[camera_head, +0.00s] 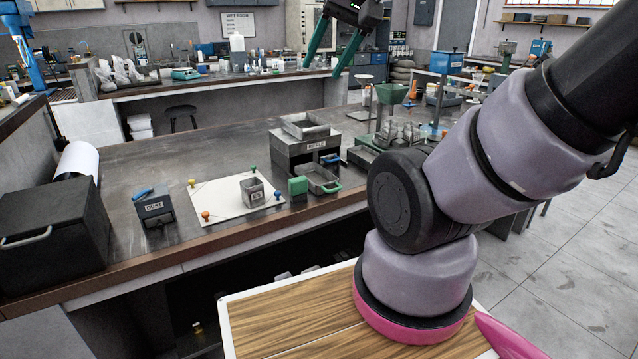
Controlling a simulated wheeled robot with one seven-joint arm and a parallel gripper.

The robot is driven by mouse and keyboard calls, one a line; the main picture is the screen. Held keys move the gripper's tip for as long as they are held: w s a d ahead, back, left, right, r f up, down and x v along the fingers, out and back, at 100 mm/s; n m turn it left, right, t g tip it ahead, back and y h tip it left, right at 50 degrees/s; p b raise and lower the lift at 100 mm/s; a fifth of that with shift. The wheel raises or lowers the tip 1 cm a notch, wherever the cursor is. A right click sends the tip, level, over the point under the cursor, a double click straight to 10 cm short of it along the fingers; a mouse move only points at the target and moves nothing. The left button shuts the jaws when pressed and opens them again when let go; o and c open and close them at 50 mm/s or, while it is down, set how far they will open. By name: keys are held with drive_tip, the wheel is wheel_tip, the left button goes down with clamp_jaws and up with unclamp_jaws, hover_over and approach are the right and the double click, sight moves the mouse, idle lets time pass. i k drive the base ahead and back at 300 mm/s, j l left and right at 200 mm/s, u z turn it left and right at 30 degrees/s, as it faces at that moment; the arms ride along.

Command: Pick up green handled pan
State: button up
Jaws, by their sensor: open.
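The green handled pan (317,177) is a shallow grey metal pan with a green handle on its front side. It sits on the dark bench, in front of the grey box labelled RIFFLE (305,150). A small green block (298,187) stands close at its left; I cannot tell whether they touch. My gripper (322,71) hangs at the top of the view, with its two dark green fingers pointing down and apart. It is open and empty, well away from the pan. Part of its body is cut off by the top edge.
A white sheet (222,207) with coloured pins holds a small grey cup (252,191). A box labelled DUST (155,207) and a large black box (52,236) stand further left. A green funnel (391,93) on a stand and glassware are behind, at right.

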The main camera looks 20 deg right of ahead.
sight(321, 181)
drive_tip(key=i+l, duration=0.1)
drive_tip(key=l, duration=0.85)
drive_tip(key=i+l+z, duration=0.1)
drive_tip(key=l, duration=0.4)
drive_tip(key=i+l, duration=0.15)
drive_tip(key=l, duration=0.3)
drive_tip(key=i+l, duration=0.1)
drive_tip(key=l, duration=0.4)
drive_tip(key=z, duration=0.05)
